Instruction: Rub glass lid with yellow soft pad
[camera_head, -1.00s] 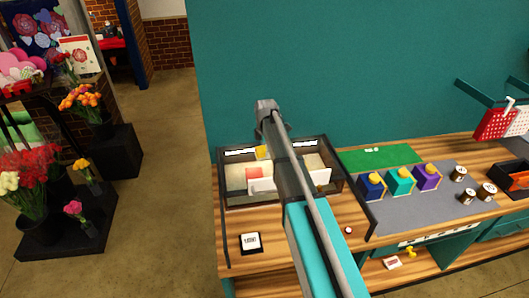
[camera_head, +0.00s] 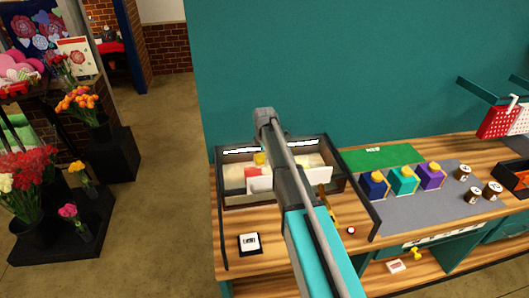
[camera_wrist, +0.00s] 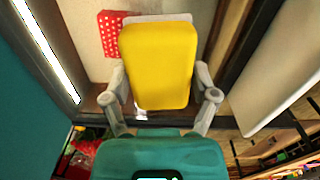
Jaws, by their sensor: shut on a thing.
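A yellow soft pad (camera_wrist: 158,65) fills the middle of the wrist view. My gripper (camera_wrist: 160,85) is shut on it, with a grey finger at each side. In the head view the pad (camera_head: 260,159) is a small yellow patch left of my arm, over the black-framed case (camera_head: 221,190). The glass lid is clear and hard to make out; the case's contents show through its top. In the wrist view the case's dark frame (camera_wrist: 240,62) runs to the right of the pad. I cannot tell whether the pad touches the glass. My arm hides part of the case.
A white card (camera_head: 249,243) on a black base lies in front of the case. Blue, teal and purple blocks (camera_head: 403,181) and several small jars (camera_head: 463,173) stand on a grey mat (camera_head: 400,212) to the right. A teal wall (camera_head: 370,70) rises behind.

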